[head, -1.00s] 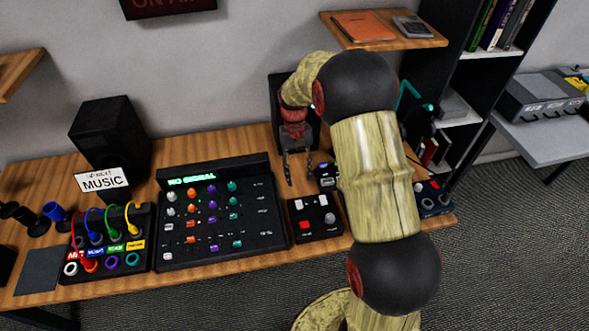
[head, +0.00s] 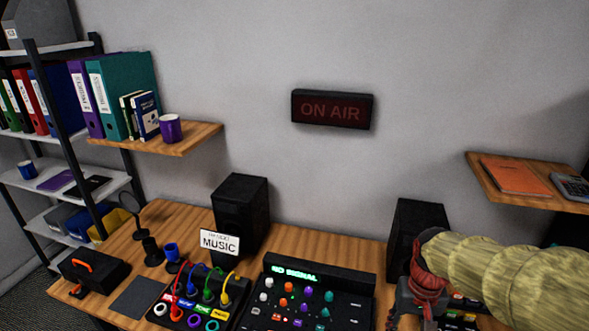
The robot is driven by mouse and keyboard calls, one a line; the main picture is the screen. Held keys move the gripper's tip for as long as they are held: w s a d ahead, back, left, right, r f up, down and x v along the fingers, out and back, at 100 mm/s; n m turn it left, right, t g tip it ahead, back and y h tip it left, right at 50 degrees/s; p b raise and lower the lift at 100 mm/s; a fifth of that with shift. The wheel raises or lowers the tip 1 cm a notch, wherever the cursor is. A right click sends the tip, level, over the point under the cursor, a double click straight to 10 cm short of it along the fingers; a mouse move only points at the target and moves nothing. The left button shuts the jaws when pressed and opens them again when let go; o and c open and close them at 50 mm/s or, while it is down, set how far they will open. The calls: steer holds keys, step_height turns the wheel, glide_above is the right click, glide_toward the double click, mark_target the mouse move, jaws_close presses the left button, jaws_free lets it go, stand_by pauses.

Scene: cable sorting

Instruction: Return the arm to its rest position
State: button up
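My arm comes in from the right edge of the head view, with pale bark-like links and a red wrist. My gripper (head: 412,314) points down in front of the right black speaker, at the lower right. Its two fingers look apart, with nothing seen between them; their tips are close to the lower edge of the picture. The mixer (head: 365,300) with the green "NO SIGNAL" display is just left of my gripper. The patch box (head: 222,318) with red, blue, green and yellow cables is farther left.
A right shelf (head: 510,196) juts out above my arm. The wall has an unlit ON AIR sign (head: 332,109).

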steer(key=s+a+r+n+t, duration=0.2)
steer(key=s+a+r+t, duration=0.3)
steer(key=s+r, duration=0.6)
steer(key=shift+a+r+t, duration=0.3)
steer(key=shift+a+r, duration=0.35)
steer(key=shift+r, duration=0.1)
steer(key=shift+w, duration=0.1)
